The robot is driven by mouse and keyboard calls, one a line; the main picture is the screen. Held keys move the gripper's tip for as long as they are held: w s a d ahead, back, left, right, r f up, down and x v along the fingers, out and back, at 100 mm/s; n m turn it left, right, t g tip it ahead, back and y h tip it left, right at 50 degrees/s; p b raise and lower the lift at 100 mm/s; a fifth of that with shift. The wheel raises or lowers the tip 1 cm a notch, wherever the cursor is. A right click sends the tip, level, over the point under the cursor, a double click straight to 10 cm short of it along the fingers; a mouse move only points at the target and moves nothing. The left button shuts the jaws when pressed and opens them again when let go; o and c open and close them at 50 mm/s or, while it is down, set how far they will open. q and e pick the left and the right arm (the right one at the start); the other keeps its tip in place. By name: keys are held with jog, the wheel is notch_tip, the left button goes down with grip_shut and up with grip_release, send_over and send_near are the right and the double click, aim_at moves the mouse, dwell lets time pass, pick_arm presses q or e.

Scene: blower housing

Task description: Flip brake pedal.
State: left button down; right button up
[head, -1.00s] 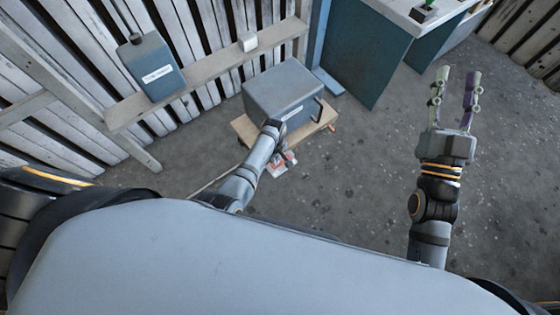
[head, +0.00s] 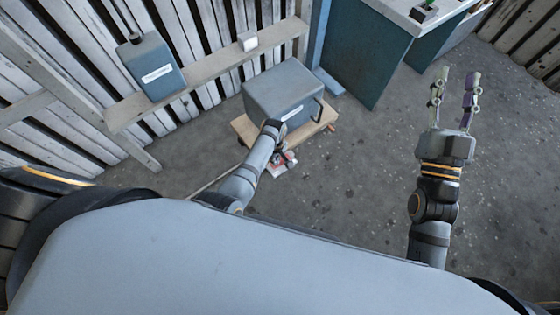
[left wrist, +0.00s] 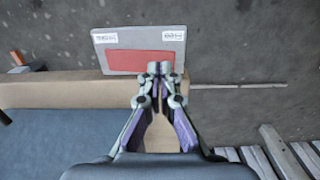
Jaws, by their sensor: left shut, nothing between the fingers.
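The brake pedal appears as a flat grey plate with a red pad (left wrist: 138,61) and two white labels, beyond the wooden board's edge in the left wrist view. In the head view it is a small red and white patch (head: 278,168), partly hidden by my left arm. My left gripper (left wrist: 160,68) is shut and empty, with its fingertips overlapping the pedal's near edge. I cannot tell whether they touch it. In the head view the left gripper (head: 289,156) is mostly hidden. My right gripper (head: 455,84) is open and empty over bare floor at the right.
A grey-blue housing (head: 283,86) with a handle stands on a wooden board (head: 244,128). A labelled blue box (head: 152,68) hangs at the slatted wall, by a shelf with a white block (head: 247,41). A thin rod (left wrist: 238,86) extends right of the pedal.

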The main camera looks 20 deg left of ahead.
pick_arm(q)
jog(key=shift+f+b, duration=0.7)
jog(key=shift+f, duration=0.35)
dwell(0.4)
notch_tip(320, 180, up, 7)
jog(key=p, duration=0.8)
jog(key=shift+r, duration=0.15)
